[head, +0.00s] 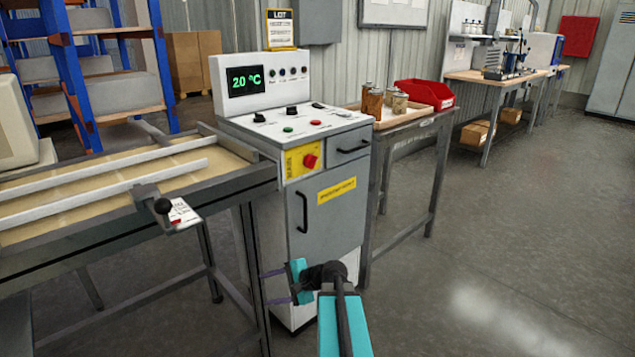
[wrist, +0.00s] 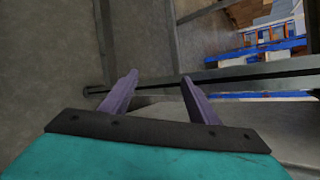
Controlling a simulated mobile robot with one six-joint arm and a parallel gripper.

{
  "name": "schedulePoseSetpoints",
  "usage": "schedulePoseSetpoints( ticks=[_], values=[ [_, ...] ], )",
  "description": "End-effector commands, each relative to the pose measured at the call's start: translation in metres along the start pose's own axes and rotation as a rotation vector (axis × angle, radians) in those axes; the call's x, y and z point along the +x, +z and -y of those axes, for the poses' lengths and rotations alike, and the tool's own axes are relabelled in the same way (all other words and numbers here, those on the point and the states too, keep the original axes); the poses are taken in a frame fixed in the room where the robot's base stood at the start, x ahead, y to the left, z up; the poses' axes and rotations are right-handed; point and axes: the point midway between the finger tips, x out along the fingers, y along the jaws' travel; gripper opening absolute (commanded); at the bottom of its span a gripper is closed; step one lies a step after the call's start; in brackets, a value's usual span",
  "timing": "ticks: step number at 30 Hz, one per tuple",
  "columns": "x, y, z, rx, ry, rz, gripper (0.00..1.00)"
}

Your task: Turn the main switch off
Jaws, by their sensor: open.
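The switch is not in the wrist view.
The cabinet has a black door handle (head: 302,212). Open floor lies at the right.

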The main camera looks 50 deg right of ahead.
Motion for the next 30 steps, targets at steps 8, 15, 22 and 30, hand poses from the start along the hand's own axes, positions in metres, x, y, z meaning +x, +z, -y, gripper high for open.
schedulePoseSetpoints(
  ticks=[8, 15, 22, 30],
  values=[
    [-0.118, -0.033, 0.113, 0.166, -0.288, -0.034, 0.55],
    [-0.225, -0.049, 0.185, 0.268, -0.51, -0.035, 0.55],
    [-0.314, -0.054, 0.231, 0.33, -0.678, -0.021, 0.55],
    [-0.345, -0.054, 0.243, 0.35, -0.734, -0.011, 0.55]
  ],
)
